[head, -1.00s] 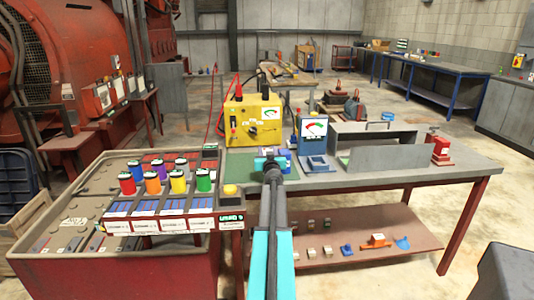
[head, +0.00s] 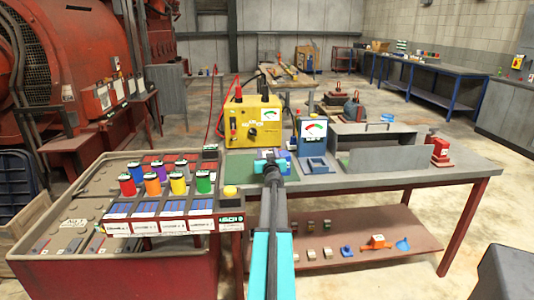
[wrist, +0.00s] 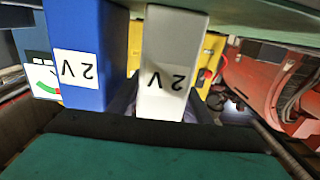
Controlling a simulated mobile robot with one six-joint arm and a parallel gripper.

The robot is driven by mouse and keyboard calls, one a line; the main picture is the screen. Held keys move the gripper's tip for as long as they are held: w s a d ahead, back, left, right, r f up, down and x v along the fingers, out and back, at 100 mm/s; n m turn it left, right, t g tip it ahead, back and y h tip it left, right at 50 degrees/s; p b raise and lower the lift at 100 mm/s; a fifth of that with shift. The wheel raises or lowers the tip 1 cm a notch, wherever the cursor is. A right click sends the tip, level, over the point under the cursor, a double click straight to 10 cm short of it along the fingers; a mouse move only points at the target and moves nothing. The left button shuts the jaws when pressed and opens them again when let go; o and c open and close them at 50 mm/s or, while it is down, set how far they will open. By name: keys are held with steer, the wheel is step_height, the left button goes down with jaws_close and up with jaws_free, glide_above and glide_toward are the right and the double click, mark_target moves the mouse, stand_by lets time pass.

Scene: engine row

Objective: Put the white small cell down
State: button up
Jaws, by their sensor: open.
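The white small cell (wrist: 168,60), marked "2 V", is in the middle of the wrist view, which appears upside down. Its base end meets the green mat (wrist: 215,8), so it seems to stand upright there. A blue cell (wrist: 86,55), also marked "2 V", stands close beside it on the left, with a narrow gap. My gripper (head: 271,164) is over the bench at the green mat in the head view. It is open around or right at the white cell; its fingertips are mostly hidden. In the head view my gripper hides most of the white cell.
A yellow meter box (head: 253,124) stands behind my gripper, and a blue stand with a dial (head: 313,135) to its right. Several coloured cylinders (head: 152,187) stand on the red cabinet at left. The grey bench top (head: 410,176) is clear at front right.

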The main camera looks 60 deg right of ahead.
steer(key=shift+p+v, duration=0.5)
steer(key=shift+v, duration=5.1)
